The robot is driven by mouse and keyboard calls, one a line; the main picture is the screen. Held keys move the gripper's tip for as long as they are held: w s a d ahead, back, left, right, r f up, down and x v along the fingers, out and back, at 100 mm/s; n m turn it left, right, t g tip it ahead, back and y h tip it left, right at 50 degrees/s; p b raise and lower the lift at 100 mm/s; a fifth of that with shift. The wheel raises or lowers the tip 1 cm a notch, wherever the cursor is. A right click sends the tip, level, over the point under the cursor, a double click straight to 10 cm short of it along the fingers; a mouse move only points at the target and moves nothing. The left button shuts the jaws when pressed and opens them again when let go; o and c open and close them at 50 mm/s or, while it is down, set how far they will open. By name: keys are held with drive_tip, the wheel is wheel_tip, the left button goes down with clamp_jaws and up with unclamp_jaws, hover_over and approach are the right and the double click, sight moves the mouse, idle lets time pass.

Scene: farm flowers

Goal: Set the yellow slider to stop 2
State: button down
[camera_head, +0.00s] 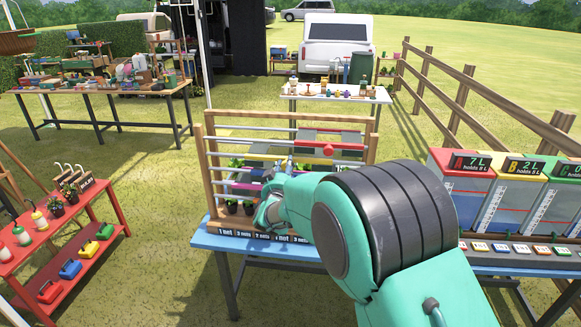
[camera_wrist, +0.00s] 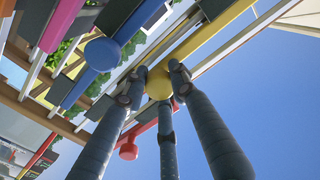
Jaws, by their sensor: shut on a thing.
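The yellow slider shows in the wrist view as a yellow bar (camera_wrist: 212,27) with a round yellow knob (camera_wrist: 158,84). My gripper's dark fingers (camera_wrist: 161,77) are shut around this knob. In the head view my gripper (camera_head: 277,187) is at the middle of a wooden frame (camera_head: 212,163) with horizontal rails, and my arm hides much of the frame's right side. The yellow knob is hidden or too small to tell there. The stop marks cannot be made out in either view.
A blue knob (camera_wrist: 102,54) and a red knob (camera_wrist: 128,151) are close to my fingers in the wrist view. Small potted plants (camera_head: 232,205) stand in the frame on a blue table (camera_head: 222,243). Coloured bins (camera_head: 461,180) stand at the right.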

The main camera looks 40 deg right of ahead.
sight(270, 159)
drive_tip(key=w+a, duration=0.4)
drive_tip(key=shift+w+a+p, duration=0.3)
drive_tip(key=shift+w+a, duration=0.05)
drive_tip(key=shift+w, duration=0.05)
drive_tip(key=c, duration=1.4)
unclamp_jaws()
drive_tip(key=shift+o, duration=0.2)
drive_tip(key=shift+s+a, duration=0.1)
drive_tip(key=v, duration=1.1)
drive_tip(key=shift+s+a, duration=0.25)
drive_tip(key=shift+s, duration=0.05)
